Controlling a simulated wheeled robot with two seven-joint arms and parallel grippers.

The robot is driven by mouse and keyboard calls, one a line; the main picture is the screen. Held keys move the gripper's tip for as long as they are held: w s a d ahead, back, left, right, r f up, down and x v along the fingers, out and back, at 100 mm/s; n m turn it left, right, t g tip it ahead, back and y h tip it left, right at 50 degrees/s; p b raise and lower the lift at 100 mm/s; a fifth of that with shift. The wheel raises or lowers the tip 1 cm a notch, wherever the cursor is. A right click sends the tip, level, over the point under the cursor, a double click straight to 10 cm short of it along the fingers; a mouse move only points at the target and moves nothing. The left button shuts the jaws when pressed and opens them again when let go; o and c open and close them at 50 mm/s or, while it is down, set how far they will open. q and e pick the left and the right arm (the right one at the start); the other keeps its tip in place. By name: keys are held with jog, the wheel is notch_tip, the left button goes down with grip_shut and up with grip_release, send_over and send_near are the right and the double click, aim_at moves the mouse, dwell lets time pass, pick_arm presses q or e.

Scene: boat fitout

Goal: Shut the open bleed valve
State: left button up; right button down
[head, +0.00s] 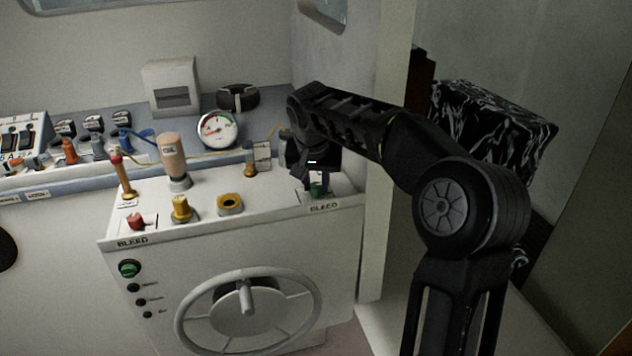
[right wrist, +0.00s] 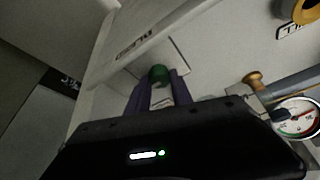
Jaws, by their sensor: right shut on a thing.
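A white console (head: 230,240) carries two spots marked BLEED on its top. At the left one is a red valve knob (head: 136,222). At the right one is a green valve knob (head: 318,189), mostly hidden by my right gripper in the head view. In the right wrist view the green knob (right wrist: 158,74) shows between the fingertips. My right gripper (head: 313,180) points down and is shut on this green knob. Its fingers (right wrist: 158,90) lie on either side of the knob. My left gripper is not in view.
A yellow knob (head: 182,209), a yellow ring fitting (head: 230,203) and an oil bottle (head: 174,158) stand on the console top. A round gauge (head: 217,130) is behind. A handwheel (head: 247,311) is on the front. A wall edge (head: 385,150) is close to my right arm.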

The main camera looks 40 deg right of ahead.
aim_at(318, 186)
jog(key=shift+n, duration=0.3)
jog(key=n+y, duration=0.1)
jog(key=n, duration=0.1)
jog(key=n+t, duration=0.1)
jog(key=n, duration=0.2)
jog(key=shift+d+y, duration=0.2)
jog(key=shift+y, duration=0.2)
jog(key=n+y, duration=0.1)
jog(key=n, duration=0.2)
jog(key=n+y+p, duration=0.1)
jog(key=n, duration=0.2)
jog(key=shift+d+y, duration=0.1)
jog(key=shift+y, duration=0.2)
jog(key=shift+n, duration=0.3)
jog(key=c, duration=1.1)
grip_release()
notch_tip(318, 186, up, 10)
jog(key=shift+r, duration=0.1)
